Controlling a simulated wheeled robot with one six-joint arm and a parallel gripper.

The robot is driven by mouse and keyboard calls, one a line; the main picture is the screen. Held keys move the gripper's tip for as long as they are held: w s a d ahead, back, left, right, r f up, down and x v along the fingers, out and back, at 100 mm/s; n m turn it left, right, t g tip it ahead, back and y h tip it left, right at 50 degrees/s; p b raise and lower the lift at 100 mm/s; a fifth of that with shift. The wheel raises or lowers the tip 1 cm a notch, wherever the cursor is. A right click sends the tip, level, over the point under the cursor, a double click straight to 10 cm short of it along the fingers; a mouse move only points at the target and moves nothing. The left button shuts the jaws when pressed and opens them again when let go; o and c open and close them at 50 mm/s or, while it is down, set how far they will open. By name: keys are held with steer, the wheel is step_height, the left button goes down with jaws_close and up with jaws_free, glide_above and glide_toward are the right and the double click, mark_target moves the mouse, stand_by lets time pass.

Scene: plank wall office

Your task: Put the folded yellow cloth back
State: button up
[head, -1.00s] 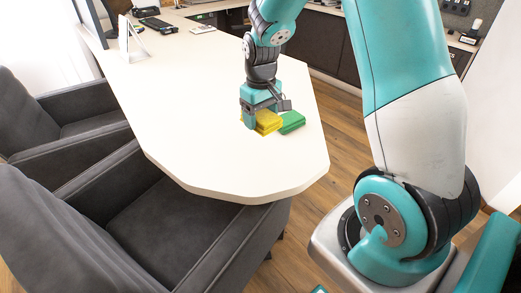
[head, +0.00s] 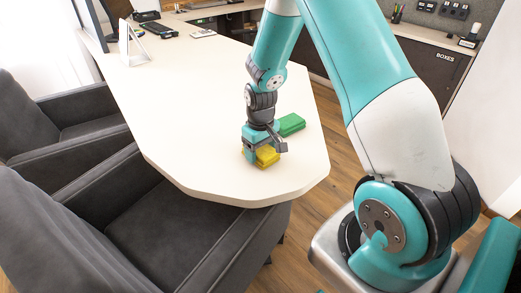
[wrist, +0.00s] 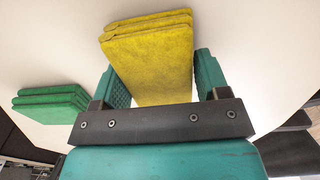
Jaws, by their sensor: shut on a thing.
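The folded yellow cloth (head: 266,156) is a thick layered pad near the rounded end of the cream desk. My gripper (head: 262,150) is shut on it, with a finger on each side. In the wrist view the yellow cloth (wrist: 153,58) sits between the two teal fingers of my gripper (wrist: 160,78). I cannot tell whether the cloth touches the desk top. A folded green cloth (head: 291,124) lies on the desk behind the gripper; it also shows at the left in the wrist view (wrist: 52,103).
The cream desk (head: 200,110) is clear around the cloths. Grey armchairs (head: 130,215) stand along its left and near sides. A white stand (head: 131,42), a phone and other office items are at its far end. Dark cabinets (head: 425,70) line the back.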

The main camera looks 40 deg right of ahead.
mark_target(261, 149)
steer(key=o, duration=0.8)
steer(key=shift+f, duration=0.15)
step_height(261, 149, up, 12)
steer(key=s+a+r+n+y, duration=0.1)
steer(key=s+a+r, duration=0.25)
steer(key=a, duration=0.25)
steer(key=s+a+r+n+y, duration=0.1)
steer(key=s+a+r+n, duration=0.15)
steer(key=a+r, duration=0.35)
steer(key=s+a+r+n, duration=0.1)
steer(key=s+a, duration=0.2)
steer(key=s, duration=0.2)
steer(key=s+a+r+n+y, duration=0.1)
steer(key=s+a, duration=0.3)
steer(key=s, duration=0.1)
steer(key=s+a+r+n+y, duration=0.1)
steer(key=s+a, duration=0.2)
steer(key=s, duration=0.3)
steer(key=shift+a+r+p, duration=0.25)
steer(key=shift+a+p, duration=0.05)
steer(key=shift+p, duration=0.1)
